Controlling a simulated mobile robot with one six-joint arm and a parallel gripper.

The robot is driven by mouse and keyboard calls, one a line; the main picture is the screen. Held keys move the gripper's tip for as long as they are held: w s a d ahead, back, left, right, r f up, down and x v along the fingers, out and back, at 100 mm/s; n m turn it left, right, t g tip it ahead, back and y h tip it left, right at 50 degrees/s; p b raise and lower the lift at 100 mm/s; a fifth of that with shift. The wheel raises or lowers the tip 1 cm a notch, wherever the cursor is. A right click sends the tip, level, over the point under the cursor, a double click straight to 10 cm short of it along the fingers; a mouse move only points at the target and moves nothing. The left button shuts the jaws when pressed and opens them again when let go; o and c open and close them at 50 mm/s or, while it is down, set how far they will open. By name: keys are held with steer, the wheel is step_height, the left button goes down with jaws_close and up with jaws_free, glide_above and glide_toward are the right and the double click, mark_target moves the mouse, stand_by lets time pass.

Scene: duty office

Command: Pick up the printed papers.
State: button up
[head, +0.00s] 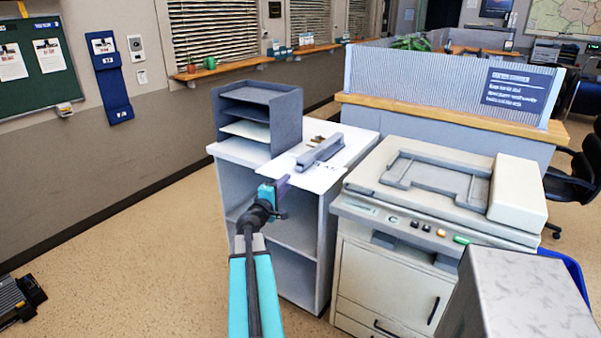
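White papers with small dark print (318,178) lie flat at the near edge of the white shelf unit's top (352,143), partly overhanging it. A long grey stapler-like object (320,150) lies beside or on their far part; I cannot tell which. My gripper (284,185) is at the papers' left end, its tip overlapping their edge in the picture. I cannot tell whether it touches them, or whether its fingers are open or shut.
A dark grey letter tray (257,112) with a white sheet in one slot stands at the top's left. A beige copier (440,195) stands close on the right. A ribbed partition (430,82) is behind. Open floor (130,230) lies to the left.

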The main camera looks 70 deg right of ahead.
steer(key=shift+s+d+f+p, duration=0.15)
steer(key=shift+d+p, duration=0.65)
steer(key=shift+d, duration=1.55)
jaws_close()
